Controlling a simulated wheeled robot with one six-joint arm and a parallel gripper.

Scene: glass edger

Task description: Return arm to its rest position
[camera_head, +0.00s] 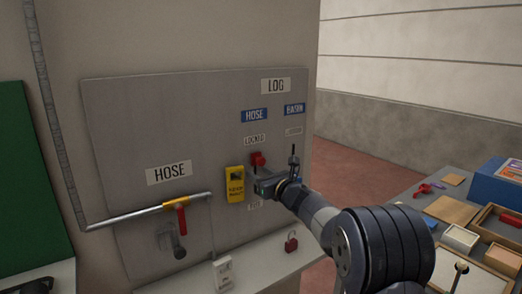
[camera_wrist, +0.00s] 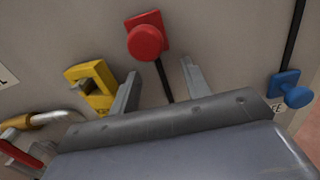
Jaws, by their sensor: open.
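My gripper (camera_head: 272,186) is at the grey wall panel (camera_head: 125,125), on my outstretched arm (camera_head: 375,245). In the wrist view its two fingers (camera_wrist: 160,88) stand apart with nothing between them. A red knob (camera_wrist: 145,40) on a red plate lies just beyond the fingertips, in line with the gap. The red knob (camera_head: 258,159) shows just above my gripper in the head view. I cannot tell whether a fingertip touches the panel. My gripper hides part of the panel and its lower labels.
A blue knob (camera_wrist: 290,90) is on the right in the wrist view. A red padlock (camera_head: 291,242) sits on the ledge below. A bench with trays (camera_head: 450,210) stands at right.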

